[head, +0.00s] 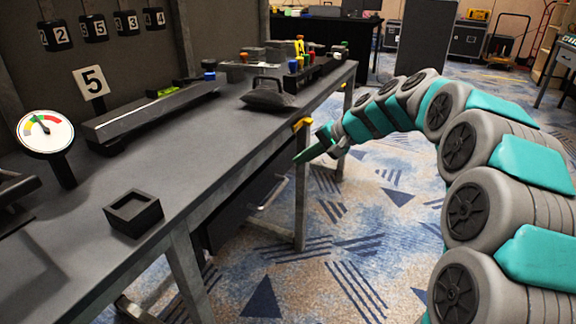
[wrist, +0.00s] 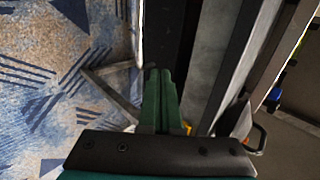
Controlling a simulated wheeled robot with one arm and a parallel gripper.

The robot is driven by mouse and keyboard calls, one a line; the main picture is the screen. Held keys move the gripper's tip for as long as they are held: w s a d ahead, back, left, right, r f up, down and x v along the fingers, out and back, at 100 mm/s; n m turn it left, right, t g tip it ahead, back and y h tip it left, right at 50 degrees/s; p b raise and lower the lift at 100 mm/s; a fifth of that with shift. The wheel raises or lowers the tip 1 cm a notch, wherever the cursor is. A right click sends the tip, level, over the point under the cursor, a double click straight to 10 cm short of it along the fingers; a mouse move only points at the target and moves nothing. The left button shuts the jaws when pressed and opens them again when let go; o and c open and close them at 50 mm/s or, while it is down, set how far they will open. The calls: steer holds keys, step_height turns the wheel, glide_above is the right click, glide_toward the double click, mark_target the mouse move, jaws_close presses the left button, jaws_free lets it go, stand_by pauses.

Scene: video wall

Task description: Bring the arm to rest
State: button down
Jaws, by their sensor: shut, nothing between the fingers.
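My gripper (head: 314,150) is at the end of my grey and teal arm, which arches in from the right in the head view. It is shut and empty, off the front edge of the grey workbench (head: 110,205), beside a yellow piece on that edge. In the wrist view, the two green fingers of my gripper (wrist: 160,72) lie together, with the bench's edge and frame close by on the right and patterned carpet on the left.
Several coloured items stand at the far end. Carpet (head: 330,260) between bench and arm is clear.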

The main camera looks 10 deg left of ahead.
steer(key=s+d+f+n+g+h, duration=0.1)
steer(key=s+d+f+h, duration=0.2)
steer(key=s+d, duration=0.4)
steer(key=s+d+f+n+g+h, duration=0.1)
steer(key=s+d, duration=0.6)
steer(key=s, duration=1.6)
steer(key=s+d+f+n+g+h, duration=0.1)
steer(key=s+d+f+h, duration=0.4)
steer(key=s, duration=1.1)
steer(key=shift+d+f+n+g, duration=0.35)
steer(key=shift+d+g, duration=0.55)
steer(key=shift+d, duration=0.15)
